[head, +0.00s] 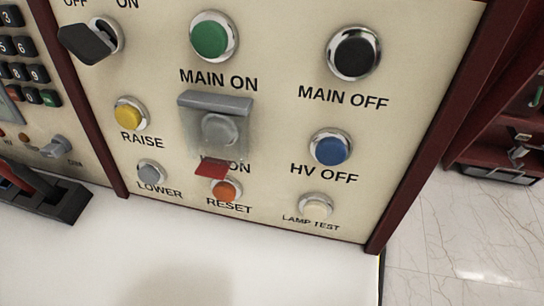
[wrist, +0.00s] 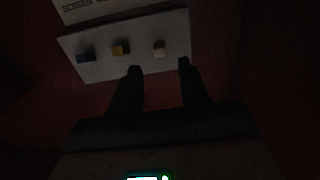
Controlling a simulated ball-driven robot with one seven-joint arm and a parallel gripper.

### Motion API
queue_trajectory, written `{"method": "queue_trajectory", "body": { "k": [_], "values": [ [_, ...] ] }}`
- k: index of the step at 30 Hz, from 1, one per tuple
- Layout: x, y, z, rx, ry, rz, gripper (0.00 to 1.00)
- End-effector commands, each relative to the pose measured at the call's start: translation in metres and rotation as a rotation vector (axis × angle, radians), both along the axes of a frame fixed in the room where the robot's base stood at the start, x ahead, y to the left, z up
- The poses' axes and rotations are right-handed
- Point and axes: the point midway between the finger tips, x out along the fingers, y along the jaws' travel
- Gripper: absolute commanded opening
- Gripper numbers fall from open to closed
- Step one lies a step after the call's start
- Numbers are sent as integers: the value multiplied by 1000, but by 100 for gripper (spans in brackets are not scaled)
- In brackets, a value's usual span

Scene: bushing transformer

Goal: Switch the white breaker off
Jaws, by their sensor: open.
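In the dark wrist view, a small white breaker (wrist: 159,48) sits at the right of a row on a pale plate (wrist: 105,68). My gripper (wrist: 160,66) is open. Its two dark fingertips are apart, one to the left and one to the right of the white breaker and a little below it in the picture. Nothing shows between the fingers. Whether they touch the plate, and which way the breaker is set, I cannot tell. Neither my gripper nor the white breaker shows in the head view.
A yellow-orange breaker (wrist: 121,49) and a blue breaker (wrist: 84,55) sit left of the white one. Dark red walls surround the plate. The head view shows a cream control panel (head: 275,130) with labelled buttons above a white ledge (head: 200,265).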

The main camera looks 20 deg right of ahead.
Motion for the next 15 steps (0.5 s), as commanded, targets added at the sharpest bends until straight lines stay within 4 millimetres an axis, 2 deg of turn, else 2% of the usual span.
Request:
{"method": "queue_trajectory", "body": {
  "k": [7,15],
  "values": [
    [35,-26,-3,3,-1,-3,45],
    [51,-38,-1,0,0,-1,45]
  ]
}}
